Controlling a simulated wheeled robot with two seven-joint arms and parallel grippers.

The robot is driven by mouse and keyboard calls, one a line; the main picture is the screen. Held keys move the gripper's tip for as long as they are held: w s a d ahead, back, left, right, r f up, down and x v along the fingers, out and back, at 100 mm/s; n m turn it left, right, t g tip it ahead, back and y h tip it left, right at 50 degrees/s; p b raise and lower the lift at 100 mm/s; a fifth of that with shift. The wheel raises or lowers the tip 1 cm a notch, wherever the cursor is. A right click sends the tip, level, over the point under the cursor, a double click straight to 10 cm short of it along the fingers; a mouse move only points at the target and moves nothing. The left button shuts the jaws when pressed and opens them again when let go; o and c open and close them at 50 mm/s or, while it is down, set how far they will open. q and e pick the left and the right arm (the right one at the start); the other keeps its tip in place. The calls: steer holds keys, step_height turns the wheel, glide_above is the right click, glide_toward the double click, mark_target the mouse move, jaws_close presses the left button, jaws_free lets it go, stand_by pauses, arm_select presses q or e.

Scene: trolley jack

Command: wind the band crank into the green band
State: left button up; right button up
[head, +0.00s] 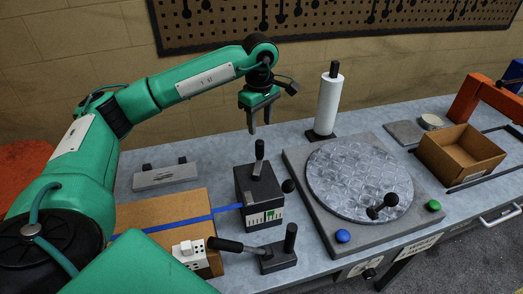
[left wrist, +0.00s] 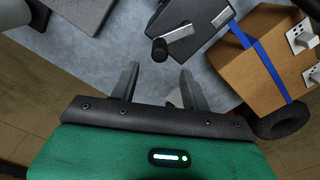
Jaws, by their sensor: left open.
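The band crank (head: 259,150) is an upright black handle on a grey arm, on top of a dark box. It also shows from above in the left wrist view (left wrist: 159,49). The green band (head: 270,214) is a small green patch on the white scale at the box's front. Where the scale's pointer stands is too small to tell. My left gripper (head: 259,128) is open and empty, fingers down, above the crank handle. In the left wrist view its fingertips (left wrist: 160,67) are apart, with the handle just beyond the gap. My right gripper is out of view.
A blue strap (head: 227,208) runs from the cardboard parcel (head: 165,211) to the box. A black-handled lever (head: 225,244) stands in front. A round turntable (head: 355,178) and a white roll (head: 328,105) stand to the right. An open carton (head: 461,155) is farther right.

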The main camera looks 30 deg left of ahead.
mark_target(260, 151)
arm_select(q)
step_height(260, 151, down, 10)
steer(key=p, duration=0.2)
steer(key=shift+p, duration=0.35)
steer(key=shift+f, duration=0.8)
steer(key=shift+c, duration=0.5)
jaws_close()
